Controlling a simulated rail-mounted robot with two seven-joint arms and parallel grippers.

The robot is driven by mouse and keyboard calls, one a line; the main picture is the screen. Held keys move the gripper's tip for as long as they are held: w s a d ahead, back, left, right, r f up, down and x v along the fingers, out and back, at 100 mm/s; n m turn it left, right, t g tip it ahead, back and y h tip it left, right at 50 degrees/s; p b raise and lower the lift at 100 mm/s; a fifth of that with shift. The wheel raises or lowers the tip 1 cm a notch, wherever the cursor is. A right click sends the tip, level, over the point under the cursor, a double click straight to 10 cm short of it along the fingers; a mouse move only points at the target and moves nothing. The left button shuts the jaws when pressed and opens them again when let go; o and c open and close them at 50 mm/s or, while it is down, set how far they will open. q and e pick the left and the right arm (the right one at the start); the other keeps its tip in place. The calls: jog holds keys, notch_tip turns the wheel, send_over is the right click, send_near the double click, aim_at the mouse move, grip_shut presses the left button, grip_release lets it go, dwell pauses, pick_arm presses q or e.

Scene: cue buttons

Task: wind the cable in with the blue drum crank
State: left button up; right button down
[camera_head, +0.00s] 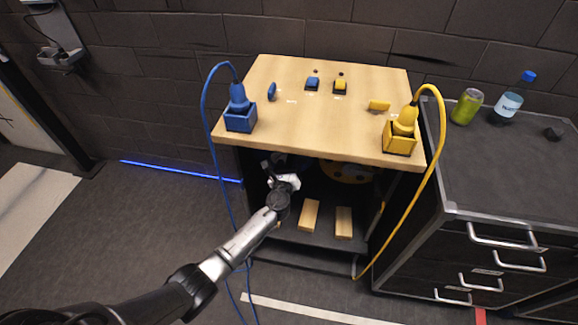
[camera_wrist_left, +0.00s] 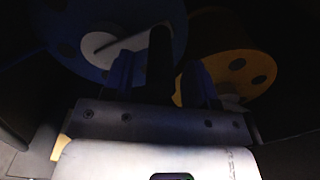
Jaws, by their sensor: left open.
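My left gripper (camera_head: 277,161) reaches under the front edge of the wooden top into the dark cabinet; it also shows in the left wrist view (camera_wrist_left: 160,82). It is open. In the left wrist view the blue drum (camera_wrist_left: 70,50) lies ahead, with a pale crank arm (camera_wrist_left: 100,43) across its face. A dark upright crank handle (camera_wrist_left: 160,60) appears between my two fingers; the gloom hides whether they touch it. The blue cable (camera_head: 204,110) hangs down the left side from a blue plug (camera_head: 238,96).
A yellow drum (camera_head: 346,171) sits to the right, close by my right-hand finger in the wrist view (camera_wrist_left: 235,62). The tabletop (camera_head: 310,125) overhangs my gripper. Wooden blocks (camera_head: 310,215) lie on the cabinet floor. A yellow cable (camera_head: 437,150) loops down the right side.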

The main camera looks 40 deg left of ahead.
pick_arm(q)
jog(key=shift+c, duration=0.3)
grip_shut()
dwell(0.3)
